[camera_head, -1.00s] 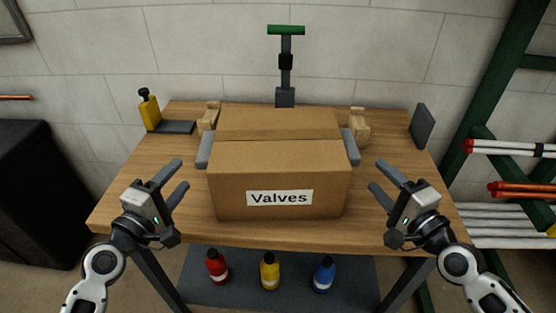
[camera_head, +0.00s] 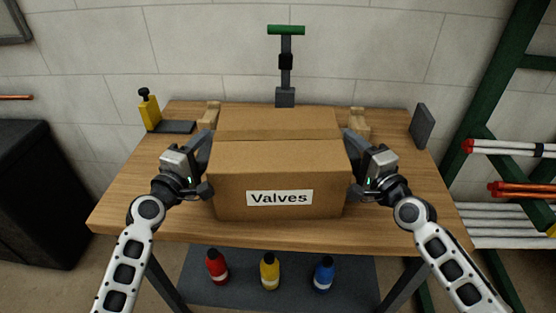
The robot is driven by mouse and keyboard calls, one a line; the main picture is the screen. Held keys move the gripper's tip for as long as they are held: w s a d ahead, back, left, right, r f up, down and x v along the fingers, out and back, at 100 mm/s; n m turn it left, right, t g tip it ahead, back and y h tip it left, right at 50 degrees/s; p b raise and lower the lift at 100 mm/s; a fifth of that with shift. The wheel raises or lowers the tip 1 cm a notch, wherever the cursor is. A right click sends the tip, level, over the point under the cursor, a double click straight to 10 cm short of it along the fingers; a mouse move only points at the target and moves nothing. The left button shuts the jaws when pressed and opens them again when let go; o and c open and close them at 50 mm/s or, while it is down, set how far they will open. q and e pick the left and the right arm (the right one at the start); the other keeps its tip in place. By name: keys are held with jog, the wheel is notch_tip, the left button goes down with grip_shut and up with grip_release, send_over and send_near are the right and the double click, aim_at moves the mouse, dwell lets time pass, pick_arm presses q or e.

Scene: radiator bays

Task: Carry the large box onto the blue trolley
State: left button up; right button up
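The large cardboard box (camera_head: 279,162) labelled "Valves" stands upright on the wooden table. My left gripper (camera_head: 203,148) is at the box's left side, where the grey handle is, and its fingers overlap that handle. My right gripper (camera_head: 352,143) is at the right side in the same way, over the right grey handle. The handles and the fingers merge in the picture, so I cannot tell whether either gripper is closed on its handle. The blue trolley is not in view.
Red, yellow and blue bottles are on the shelf below. A pipe rack (camera_head: 510,190) stands right, a black cabinet (camera_head: 40,190) left.

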pick_arm(q)
jog(key=c, duration=1)
pick_arm(e)
jog(key=c, duration=1)
pick_arm(q)
grip_shut()
pick_arm(e)
grip_shut()
pick_arm(q)
jog(key=shift+f, duration=0.1)
jog(key=shift+r, duration=0.25)
pick_arm(e)
jog(key=shift+d+r, duration=0.1)
jog(key=shift+r, duration=0.15)
